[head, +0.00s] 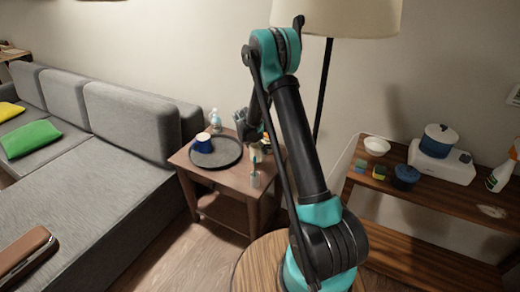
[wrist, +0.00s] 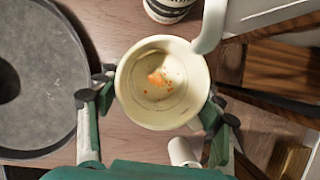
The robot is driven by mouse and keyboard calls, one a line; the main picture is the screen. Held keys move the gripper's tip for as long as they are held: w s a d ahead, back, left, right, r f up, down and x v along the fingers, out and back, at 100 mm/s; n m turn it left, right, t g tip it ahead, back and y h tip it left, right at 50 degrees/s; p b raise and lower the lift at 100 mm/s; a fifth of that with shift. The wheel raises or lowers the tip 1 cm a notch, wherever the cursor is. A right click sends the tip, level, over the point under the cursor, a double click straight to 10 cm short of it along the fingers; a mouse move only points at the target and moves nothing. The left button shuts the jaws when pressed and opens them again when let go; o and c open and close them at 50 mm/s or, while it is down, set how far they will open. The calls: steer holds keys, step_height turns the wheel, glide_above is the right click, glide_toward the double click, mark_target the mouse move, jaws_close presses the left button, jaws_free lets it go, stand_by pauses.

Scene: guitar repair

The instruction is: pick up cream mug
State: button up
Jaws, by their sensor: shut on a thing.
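The cream mug (wrist: 140,115) is seen from above in the wrist view, with its open mouth towards the camera and orange bits on its inside bottom. A curved cream piece at its upper right looks like its handle. My gripper (wrist: 160,106) is shut on the mug, one finger at its left side and one at its right. In the head view my gripper (head: 243,122) is over the small wooden side table (head: 190,178), partly hidden by my arm. The mug is not clear there. I cannot tell whether it is off the table.
A dark round tray (head: 232,160) with a blue mug (head: 203,143) lies to the left of my gripper. A clear bottle (head: 215,118) stands behind it. A small container (head: 255,180) is near the table's front edge. A lamp pole (head: 323,90) stands behind my arm.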

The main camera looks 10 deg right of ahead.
steer(key=s+a, duration=2)
steer(key=shift+s+a, duration=0.2)
steer(key=shift+s, duration=0.1)
stand_by(0.4)
steer(key=shift+s, duration=0.1)
stand_by(2.8)
